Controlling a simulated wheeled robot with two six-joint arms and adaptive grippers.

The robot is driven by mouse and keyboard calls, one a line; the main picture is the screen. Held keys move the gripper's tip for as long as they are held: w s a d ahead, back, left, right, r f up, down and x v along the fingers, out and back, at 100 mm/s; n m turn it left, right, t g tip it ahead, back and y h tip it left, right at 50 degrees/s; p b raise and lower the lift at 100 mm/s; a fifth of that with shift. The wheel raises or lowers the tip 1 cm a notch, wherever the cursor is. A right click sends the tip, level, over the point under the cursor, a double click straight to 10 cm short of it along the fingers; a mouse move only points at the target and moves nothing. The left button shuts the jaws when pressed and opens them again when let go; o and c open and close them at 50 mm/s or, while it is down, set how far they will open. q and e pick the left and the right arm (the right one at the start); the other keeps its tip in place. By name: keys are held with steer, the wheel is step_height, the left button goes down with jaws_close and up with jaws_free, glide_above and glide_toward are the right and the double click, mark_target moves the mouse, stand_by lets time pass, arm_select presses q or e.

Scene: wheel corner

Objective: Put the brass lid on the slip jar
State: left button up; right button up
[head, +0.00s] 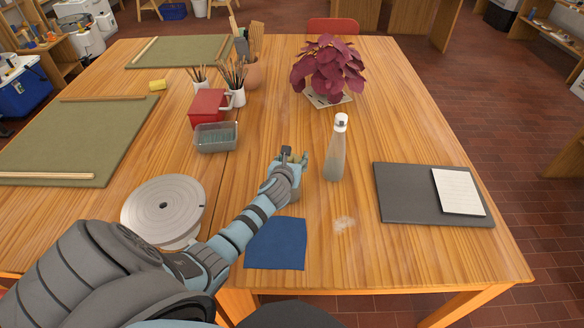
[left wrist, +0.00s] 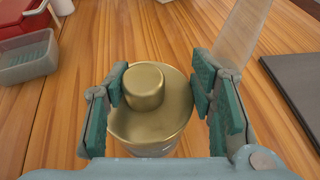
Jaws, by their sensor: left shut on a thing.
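The brass lid (left wrist: 165,115), a round disc with a thick raised knob, lies between the finger pads of my left gripper (left wrist: 160,97) in the left wrist view. The pads close on it from both sides. A pale, glassy curved edge, apparently the slip jar (left wrist: 160,152), shows just below the lid; whether the lid rests on it I cannot tell. In the head view my left gripper (head: 293,156) is low over the middle of the table and hides most of the lid and jar. My right gripper is not in view.
A tall bottle (head: 336,150) stands close right of my left gripper. A glass box (head: 216,138), red box (head: 208,107) and brush pots are further back left. A grey wheel (head: 163,207), blue cloth (head: 276,244) and dark board (head: 405,195) lie around. A plant (head: 327,68) stands behind.

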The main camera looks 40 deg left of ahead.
arm_select(q)
step_height(320, 180, down, 5)
steer(key=b, duration=0.2)
steer(key=shift+r+b, duration=0.2)
steer(key=shift+b, duration=0.1)
steer(key=shift+r, duration=0.15)
steer(key=o, duration=1.1)
steer(key=shift+r, duration=0.1)
steer(key=shift+s+p, duration=0.1)
steer(key=shift+p, duration=0.25)
steer(key=p+v, duration=0.4)
steer(key=v, duration=0.8)
steer(key=shift+a, duration=0.1)
